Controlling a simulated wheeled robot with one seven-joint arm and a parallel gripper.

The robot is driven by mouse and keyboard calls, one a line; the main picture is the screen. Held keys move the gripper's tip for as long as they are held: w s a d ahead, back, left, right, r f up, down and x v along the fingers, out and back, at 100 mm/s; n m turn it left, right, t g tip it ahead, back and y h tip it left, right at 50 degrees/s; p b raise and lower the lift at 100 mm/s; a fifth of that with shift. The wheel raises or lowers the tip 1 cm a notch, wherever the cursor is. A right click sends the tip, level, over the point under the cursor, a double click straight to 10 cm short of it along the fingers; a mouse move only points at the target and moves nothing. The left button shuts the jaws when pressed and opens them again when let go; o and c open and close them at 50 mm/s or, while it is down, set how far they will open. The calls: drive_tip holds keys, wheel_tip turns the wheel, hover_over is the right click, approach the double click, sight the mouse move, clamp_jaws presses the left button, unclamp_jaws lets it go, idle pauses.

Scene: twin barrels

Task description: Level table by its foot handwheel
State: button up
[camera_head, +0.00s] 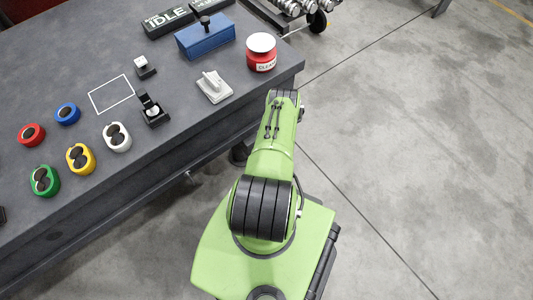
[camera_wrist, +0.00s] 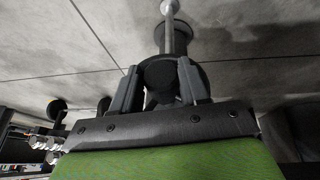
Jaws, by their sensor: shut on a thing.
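The table (camera_head: 150,195) is a dark grey bench top with a thick front edge, filling the left of the head view. In the wrist view, a dark round handwheel (camera_wrist: 160,73) sits around a metal foot stem (camera_wrist: 170,38) that ends in a pale round pad (camera_wrist: 170,7). My gripper (camera_wrist: 158,84) has one finger on each side of the handwheel and is shut on it. The far side of the wheel is hidden. In the head view my gripper is hidden below my green arm and the table edge.
The concrete floor (camera_head: 430,150) on the right is clear.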

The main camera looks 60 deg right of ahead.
drive_tip(key=shift+d, duration=0.1)
drive_tip(key=t+y+b, duration=0.1)
drive_tip(key=y, duration=0.1)
drive_tip(key=m+t+y, duration=0.1)
drive_tip(key=y, duration=0.1)
drive_tip(key=t+y+b, duration=0.1)
drive_tip(key=t+y, duration=0.1)
drive_tip(key=y, duration=0.1)
drive_tip(key=shift+s+d+f+m+b, duration=0.15)
drive_tip(key=shift+s+d+m+b, duration=0.1)
drive_tip(key=shift+d+m+b, duration=0.15)
drive_tip(key=shift+y, duration=0.4)
drive_tip(key=o, duration=1.1)
drive_tip(key=shift+c, duration=0.2)
